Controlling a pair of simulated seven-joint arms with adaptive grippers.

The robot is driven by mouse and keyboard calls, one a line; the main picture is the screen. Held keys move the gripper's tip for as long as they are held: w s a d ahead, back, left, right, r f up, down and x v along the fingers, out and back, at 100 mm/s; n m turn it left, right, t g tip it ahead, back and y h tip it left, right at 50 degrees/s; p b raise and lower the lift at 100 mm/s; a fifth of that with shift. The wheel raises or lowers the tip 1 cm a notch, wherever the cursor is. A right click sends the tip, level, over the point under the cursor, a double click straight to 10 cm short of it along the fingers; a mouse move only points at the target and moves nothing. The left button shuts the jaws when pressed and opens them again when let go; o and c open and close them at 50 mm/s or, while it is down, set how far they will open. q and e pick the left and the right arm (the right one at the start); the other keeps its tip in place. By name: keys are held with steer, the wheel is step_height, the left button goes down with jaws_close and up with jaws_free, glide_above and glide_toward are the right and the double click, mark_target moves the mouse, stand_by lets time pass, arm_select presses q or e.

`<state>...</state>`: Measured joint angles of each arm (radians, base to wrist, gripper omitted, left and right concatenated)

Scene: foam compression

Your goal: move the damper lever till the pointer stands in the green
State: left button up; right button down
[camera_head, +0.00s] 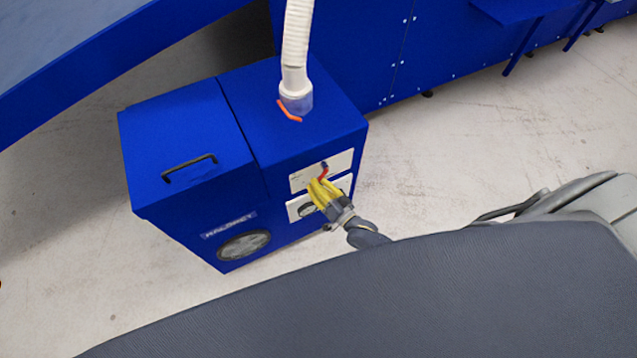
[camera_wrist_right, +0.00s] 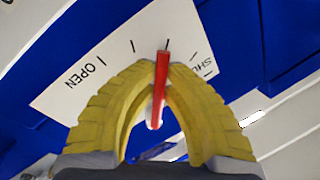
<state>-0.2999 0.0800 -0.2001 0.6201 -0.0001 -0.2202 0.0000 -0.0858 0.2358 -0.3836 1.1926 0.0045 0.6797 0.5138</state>
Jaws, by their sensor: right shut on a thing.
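A red damper lever (camera_head: 323,171) stands out from a white plate (camera_head: 301,179) on the front of a blue cabinet (camera_head: 180,128). In the right wrist view the lever (camera_wrist_right: 161,85) lies between OPEN and SHUT, nearer the SHUT end, by a black tick mark. My right gripper (camera_head: 321,186), with yellow fingers, is shut on the lever; the fingertips also show in the right wrist view (camera_wrist_right: 160,70). A lower white plate with a round dial (camera_head: 306,209) is partly hidden by the gripper. I cannot make out its pointer or any green. My left gripper is not in view.
A white hose (camera_head: 296,42) rises from a clear collar on the cabinet top, with an orange strip (camera_head: 289,111) beside it. A black handle (camera_head: 188,166) sits on the left lid. A blue structure (camera_head: 430,45) stands behind. Pale floor is free at the right.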

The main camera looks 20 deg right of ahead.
steer(key=shift+a+r+m, duration=0.15)
steer(key=shift+m, duration=0.15)
steer(key=c, duration=1.5)
jaws_free()
steer(key=shift+o, duration=0.2)
steer(key=v, duration=1.2)
